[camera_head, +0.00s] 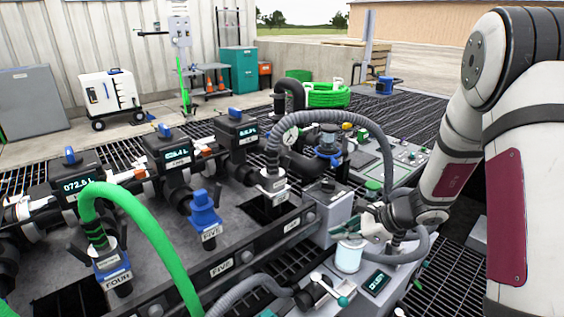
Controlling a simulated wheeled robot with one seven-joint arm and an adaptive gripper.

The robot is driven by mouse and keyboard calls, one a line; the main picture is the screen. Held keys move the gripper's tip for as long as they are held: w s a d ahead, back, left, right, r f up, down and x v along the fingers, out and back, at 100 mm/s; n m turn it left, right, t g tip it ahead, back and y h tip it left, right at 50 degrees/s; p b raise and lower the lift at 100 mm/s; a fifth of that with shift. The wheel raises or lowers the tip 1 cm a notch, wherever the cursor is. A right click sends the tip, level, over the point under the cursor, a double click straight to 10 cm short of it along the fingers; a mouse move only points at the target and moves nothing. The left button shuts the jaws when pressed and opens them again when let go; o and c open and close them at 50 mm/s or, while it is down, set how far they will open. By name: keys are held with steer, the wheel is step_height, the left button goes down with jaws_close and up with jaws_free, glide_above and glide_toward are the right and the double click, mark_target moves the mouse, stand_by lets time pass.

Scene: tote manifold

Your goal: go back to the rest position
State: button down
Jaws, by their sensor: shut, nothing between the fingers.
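My arm comes in from the right edge and bends down to my gripper (349,229), low right of centre. My gripper points left and its fingers are together with nothing held. It is over or just in front of a clear cylinder (348,256) on a grey unit; I cannot tell whether they touch. A grey corrugated hose (388,168) arches down behind my wrist. The hose's lower end is partly hidden by my wrist.
A manifold with meters (178,156) fills the left and middle. A green hose (150,228) arches at the front left beside the blue FIVE coupling (205,212). A control panel (400,155) stands behind my gripper. Open grating (420,100) lies at the back right.

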steer(key=s+a+r+n+g, duration=0.2)
steer(key=s+a+r+n, duration=0.35)
steer(key=s+r, duration=0.35)
steer(key=s+a+r+n+g, duration=0.2)
steer(key=s+a+r+n, duration=0.2)
steer(key=s+r+n, duration=0.35)
steer(key=s+d+r+n+h, duration=0.1)
steer(key=s+d+n+h, duration=0.15)
steer(key=s, duration=0.55)
steer(key=s+d+r+n+g+h, duration=0.1)
steer(key=s+d+r+n+h, duration=0.15)
steer(key=s, duration=0.45)
steer(key=s+d+n+h, duration=0.2)
steer(key=s+n+h, duration=0.1)
steer(key=s, duration=0.5)
step_height(320, 180, up, 27)
steer(key=d+t+p, duration=0.1)
steer(key=t+p, duration=0.2)
steer(key=p, duration=2.2)
steer(key=shift+s+r+t, duration=0.15)
steer(key=shift+r+t, duration=0.05)
steer(key=shift+t, duration=0.2)
